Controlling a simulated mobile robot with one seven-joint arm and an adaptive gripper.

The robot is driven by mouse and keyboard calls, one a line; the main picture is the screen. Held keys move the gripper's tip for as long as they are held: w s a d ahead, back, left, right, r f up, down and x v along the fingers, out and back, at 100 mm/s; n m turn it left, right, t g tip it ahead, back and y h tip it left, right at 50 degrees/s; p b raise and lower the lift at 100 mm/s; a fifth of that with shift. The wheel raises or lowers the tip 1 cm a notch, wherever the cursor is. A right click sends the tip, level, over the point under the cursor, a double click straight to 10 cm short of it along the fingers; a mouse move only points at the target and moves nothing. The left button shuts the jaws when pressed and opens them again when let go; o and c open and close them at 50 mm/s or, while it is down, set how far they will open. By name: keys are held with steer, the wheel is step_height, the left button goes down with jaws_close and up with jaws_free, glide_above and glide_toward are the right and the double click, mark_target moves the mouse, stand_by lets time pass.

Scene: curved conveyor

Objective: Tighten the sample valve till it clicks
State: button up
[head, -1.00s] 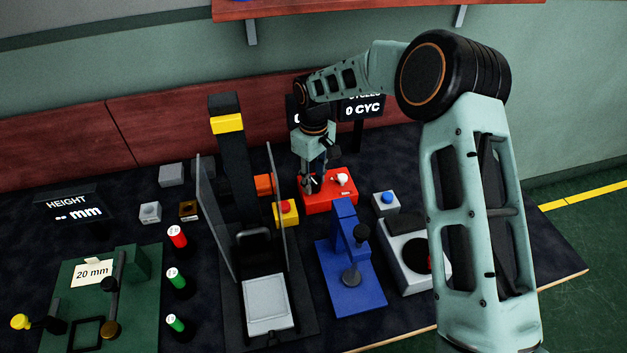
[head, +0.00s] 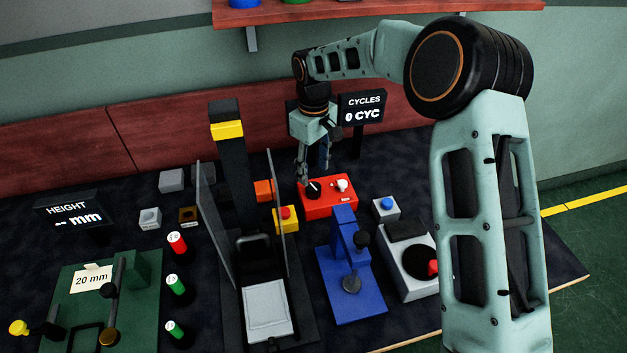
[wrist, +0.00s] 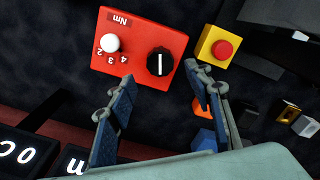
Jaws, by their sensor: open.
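A red box (head: 330,208) stands on the dark bench, with a black knob (head: 312,188) at its left and a white knob (head: 342,185) at its right. In the wrist view the black knob (wrist: 160,61) has a white line across it. The white knob (wrist: 110,43) has the numbers 2, 3 and 4 around it, and "Nm" is printed near the box edge. I cannot tell from any label which part is the sample valve. My gripper (head: 313,172) is open and empty, pointing down above the black knob. Its fingers (wrist: 158,76) show apart on either side below the knob.
A yellow box with a red button (head: 286,217) stands close left of the red box. A blue fixture (head: 350,280) and a grey box with a blue button (head: 386,208) are in front and right.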

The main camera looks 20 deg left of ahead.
mark_target(314, 187)
step_height(314, 187, up, 5)
steer(key=shift+r, duration=0.2)
stand_by(0.7)
